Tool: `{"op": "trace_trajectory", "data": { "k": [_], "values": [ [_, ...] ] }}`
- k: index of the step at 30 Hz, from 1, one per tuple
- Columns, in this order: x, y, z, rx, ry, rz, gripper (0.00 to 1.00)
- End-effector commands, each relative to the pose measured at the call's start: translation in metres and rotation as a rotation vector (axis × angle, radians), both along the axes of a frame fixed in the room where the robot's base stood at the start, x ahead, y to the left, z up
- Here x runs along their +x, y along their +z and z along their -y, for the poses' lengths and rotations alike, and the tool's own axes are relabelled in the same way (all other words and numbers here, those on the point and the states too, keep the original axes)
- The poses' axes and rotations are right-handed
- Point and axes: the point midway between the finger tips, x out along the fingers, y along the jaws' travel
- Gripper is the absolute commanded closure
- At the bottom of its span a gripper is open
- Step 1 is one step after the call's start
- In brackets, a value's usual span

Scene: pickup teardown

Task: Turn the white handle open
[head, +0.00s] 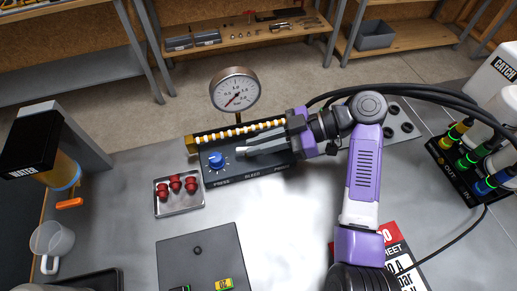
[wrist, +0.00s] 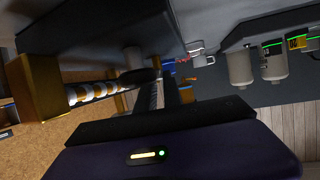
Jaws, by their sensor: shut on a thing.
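The white handle (head: 241,150) shows only as a small pale end on the dark panel (head: 222,173), at the BLEED label and right of the blue knob (head: 216,160). My gripper (head: 252,148) reaches in from the right in the head view, its grey fingers low over the panel. It is shut on the handle, and the fingers hide most of it. In the wrist view my fingers (wrist: 160,92) point away beside the dark block, and the handle cannot be made out. How far the handle is turned cannot be told.
A pressure gauge (head: 235,90) stands behind the panel, beside a row of white and orange rings (head: 240,130). A tray (head: 178,204) of red parts lies to the left. Black hoses (head: 420,91) run behind my arm.

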Motion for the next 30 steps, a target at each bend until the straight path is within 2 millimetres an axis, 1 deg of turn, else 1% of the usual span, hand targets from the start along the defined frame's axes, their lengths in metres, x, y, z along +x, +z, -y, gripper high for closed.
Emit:
{"op": "trace_trajectory", "data": {
  "k": [6, 12, 29, 30],
  "values": [
    [0.0038, -0.0016, -0.0003, -0.005, 0.119, -0.005, 1.0],
    [0.0045, -0.0026, -0.0016, -0.005, 0.182, -0.005, 1.0],
    [0.0031, -0.0049, -0.0037, -0.006, 0.211, -0.007, 1.0],
    [0.003, -0.0049, -0.0038, -0.006, 0.211, -0.007, 0.83]
  ]
}}
